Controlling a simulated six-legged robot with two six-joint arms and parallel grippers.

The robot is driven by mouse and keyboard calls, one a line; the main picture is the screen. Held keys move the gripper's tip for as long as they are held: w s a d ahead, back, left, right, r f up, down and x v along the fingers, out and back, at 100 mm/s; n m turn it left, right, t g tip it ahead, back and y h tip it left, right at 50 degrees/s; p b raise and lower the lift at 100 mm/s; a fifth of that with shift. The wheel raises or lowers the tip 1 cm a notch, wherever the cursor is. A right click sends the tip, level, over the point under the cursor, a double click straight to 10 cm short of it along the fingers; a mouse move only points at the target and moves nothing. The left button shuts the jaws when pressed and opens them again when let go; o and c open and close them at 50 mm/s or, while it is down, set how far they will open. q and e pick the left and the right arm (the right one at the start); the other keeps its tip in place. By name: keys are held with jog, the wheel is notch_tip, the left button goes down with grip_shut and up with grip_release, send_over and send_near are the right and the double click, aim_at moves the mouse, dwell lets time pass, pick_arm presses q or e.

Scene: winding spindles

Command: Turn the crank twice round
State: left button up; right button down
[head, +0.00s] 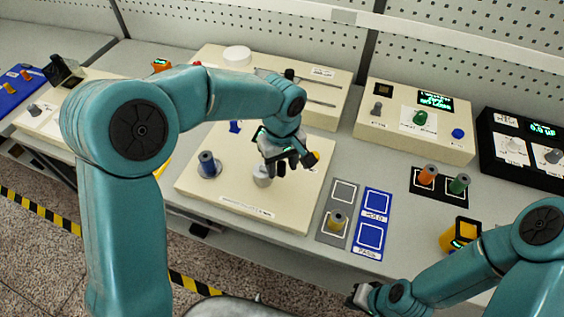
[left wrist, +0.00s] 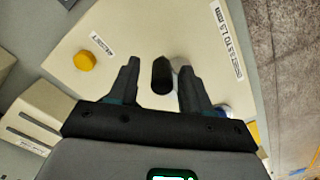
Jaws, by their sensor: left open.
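The winding machine is a cream box (head: 240,205) in the middle of the bench. My left gripper (head: 296,163) is over its top, pointing down, with its fingers apart. In the left wrist view a black upright knob (left wrist: 162,75), which looks like the crank's handle, stands between the open fingers with a gap on each side. A pale metal part shows partly behind it, and a grey cylinder (head: 262,177) shows beside the gripper in the head view. The crank's arm is mostly hidden. My right gripper (head: 364,297) is low at the front; its fingers are too small to judge.
A blue spool (head: 208,166) stands on the box's left side. A yellow knob (left wrist: 85,60) is on its top. Grey and blue pads (head: 371,203) lie to the right, one with an olive spool (head: 337,220). Orange (head: 427,174) and green (head: 459,183) spools stand farther right.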

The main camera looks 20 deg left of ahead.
pick_arm(q)
jog(key=shift+f, duration=0.1)
jog(key=shift+s, duration=0.3)
jog(key=shift+w, duration=0.2)
jog(key=c, duration=0.7)
grip_shut()
pick_arm(e)
jog(key=shift+s, duration=0.15)
